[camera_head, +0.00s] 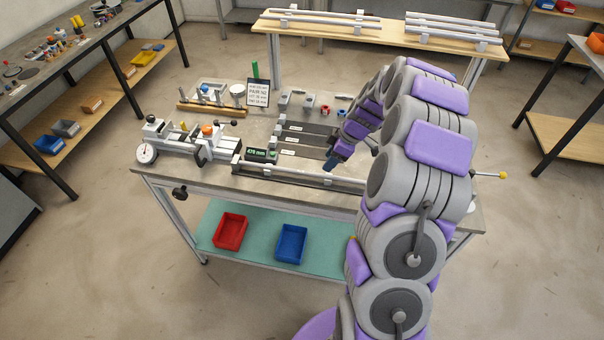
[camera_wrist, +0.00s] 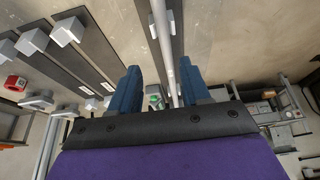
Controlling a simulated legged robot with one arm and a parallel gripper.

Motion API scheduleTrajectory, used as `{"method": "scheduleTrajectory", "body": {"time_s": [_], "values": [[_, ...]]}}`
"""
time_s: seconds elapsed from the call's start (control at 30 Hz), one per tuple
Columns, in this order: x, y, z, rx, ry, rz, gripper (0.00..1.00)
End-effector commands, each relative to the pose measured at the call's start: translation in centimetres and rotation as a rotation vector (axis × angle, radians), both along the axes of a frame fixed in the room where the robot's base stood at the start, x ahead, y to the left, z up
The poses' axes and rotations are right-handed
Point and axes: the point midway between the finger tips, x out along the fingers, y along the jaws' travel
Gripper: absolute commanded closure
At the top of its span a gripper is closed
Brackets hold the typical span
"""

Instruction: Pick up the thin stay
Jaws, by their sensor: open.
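A thin silver rod (camera_wrist: 164,48), which I take to be the thin stay, runs lengthwise in the wrist view and passes between my fingers, closer to the right one. In the head view a pale rod (camera_head: 305,174) lies along the table's front edge; I cannot tell whether it is the same one. My gripper (camera_wrist: 160,88) is open, with nothing gripped between its two blue fingers. In the head view my gripper (camera_head: 333,161) is above the right part of the table, just behind the front rod. Its height above the rod is unclear.
Dark labelled strips (camera_head: 304,128) with grey blocks lie behind the front rod. A gauge fixture (camera_head: 178,142), a green display (camera_head: 262,154) and a sign (camera_head: 258,93) stand to the left. Red (camera_head: 230,231) and blue (camera_head: 291,244) bins sit on the lower shelf. More rods lie on the back bench (camera_head: 385,32).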

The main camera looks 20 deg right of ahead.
Motion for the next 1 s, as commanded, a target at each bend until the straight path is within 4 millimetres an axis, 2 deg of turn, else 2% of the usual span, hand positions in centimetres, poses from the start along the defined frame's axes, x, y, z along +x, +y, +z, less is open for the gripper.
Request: {"method": "scheduleTrajectory", "body": {"time_s": [0.27,0.5,0.6,0.83,1.0], "values": [[0.2,1.2,-1.3,-0.006,0.002,0.003,0.53],[0.5,1.9,-4.7,-0.001,0.006,0.003,0.53],[0.8,2.1,-5.6,0.001,0.003,0.002,0.53],[0.8,2.3,-5.6,0.000,0.002,0.002,0.53],[0.8,2.5,-5.6,-0.002,0.003,0.003,0.69]]}}
